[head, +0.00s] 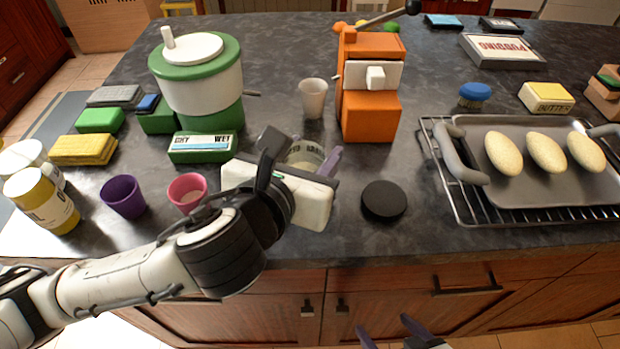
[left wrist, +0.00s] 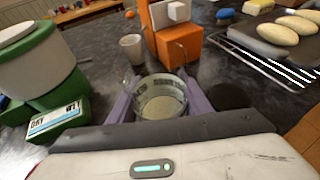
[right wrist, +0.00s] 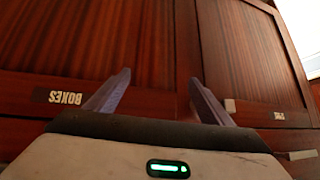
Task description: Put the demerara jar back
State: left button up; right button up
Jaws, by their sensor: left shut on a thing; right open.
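A clear open glass jar (head: 305,153) with pale contents stands at the middle of the counter, in front of the orange machine. Its label is partly hidden and I cannot read it fully. My left gripper (head: 304,162) is shut on the jar, one finger on each side. In the left wrist view the jar (left wrist: 160,103) sits between the purple fingers, its mouth open. A black round lid (head: 384,200) lies on the counter to its right. My right gripper (head: 392,333) is open and empty below the counter front, facing the wooden cabinet doors in the right wrist view (right wrist: 160,92).
Left of the jar are a green-and-white canister (head: 200,85), a DRY/WET box (head: 203,147), a pink cup (head: 187,190) and a purple cup (head: 123,196). Behind it are a white cup (head: 313,98) and the orange machine (head: 370,112). A rack with a tray (head: 515,190) is right.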

pick_arm(q)
jog(key=shift+f+b, duration=0.35)
jog(key=shift+f, duration=1.9)
jog(key=shift+f, duration=0.15)
jog(key=o, duration=1.1)
